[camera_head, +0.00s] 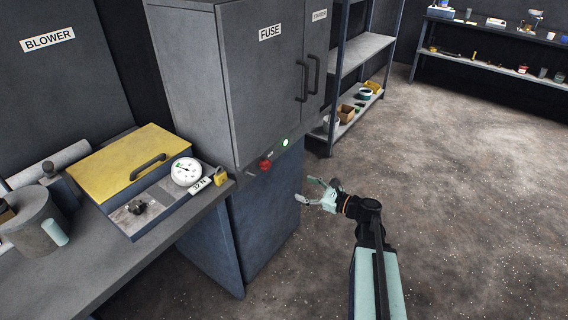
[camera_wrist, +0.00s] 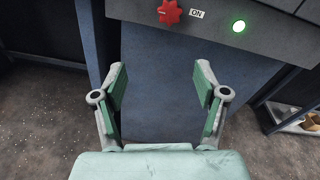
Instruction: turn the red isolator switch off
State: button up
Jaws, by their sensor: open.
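The red isolator switch (camera_head: 265,164) is a small red knob on the lower front edge of the grey fuse cabinet. It also shows at the top of the wrist view (camera_wrist: 170,12), with a white ON label (camera_wrist: 196,13) to its right. A lit green lamp (camera_wrist: 239,26) is further right; it also shows in the head view (camera_head: 285,142). My gripper (camera_head: 310,190) is open and empty, in front of the cabinet, to the right of and below the switch. In the wrist view its two fingers (camera_wrist: 160,88) stand wide apart below the knob, not touching it.
The fuse cabinet (camera_head: 200,70) has two dark door handles (camera_head: 302,82) above the switch. A bench at left carries a yellow-lidded box (camera_head: 125,165), a dial gauge (camera_head: 186,171) and a yellow padlock (camera_head: 220,177). Shelves stand behind. The floor at right is clear.

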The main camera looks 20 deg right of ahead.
aim_at(268, 165)
jog(key=w+a+m+p, duration=0.1)
jog(key=w+a, duration=0.2)
jog(key=w, duration=0.1)
jog(key=w+a+r+m+p, duration=0.1)
jog(key=w+a, duration=0.3)
jog(key=w, duration=0.1)
jog(key=w+a+m+t+p, duration=0.1)
jog(key=w+a, duration=0.2)
jog(key=w, duration=0.2)
jog(key=shift+a+r+p, duration=0.2)
jog(key=shift+r+p, duration=0.1)
jog(key=c, duration=1.1)
